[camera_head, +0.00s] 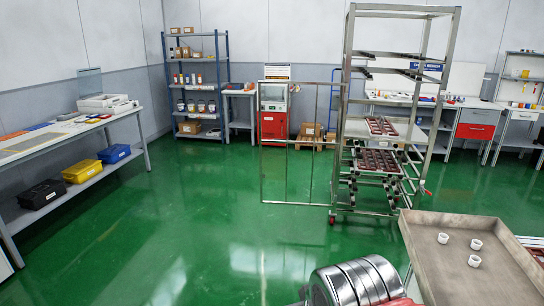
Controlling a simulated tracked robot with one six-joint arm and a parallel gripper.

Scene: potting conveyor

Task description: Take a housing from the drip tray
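A shallow metal tray with a raised rim (450,283), which looks like the drip tray, stands at the lower right and is cut off by the picture edge. Three small white ring-shaped housings stand apart from each other on it: one at the left (443,238), one at the right (475,244) and one nearest me (474,261). The rest of the tray floor in view is bare. My gripper is not in view, and nothing touches the housings.
A tall metal rack (340,120) with an open frame door (263,175) holds trays of dark red parts (378,161) behind the tray. A long workbench (60,138) runs along the left. The green floor (190,220) between is clear.

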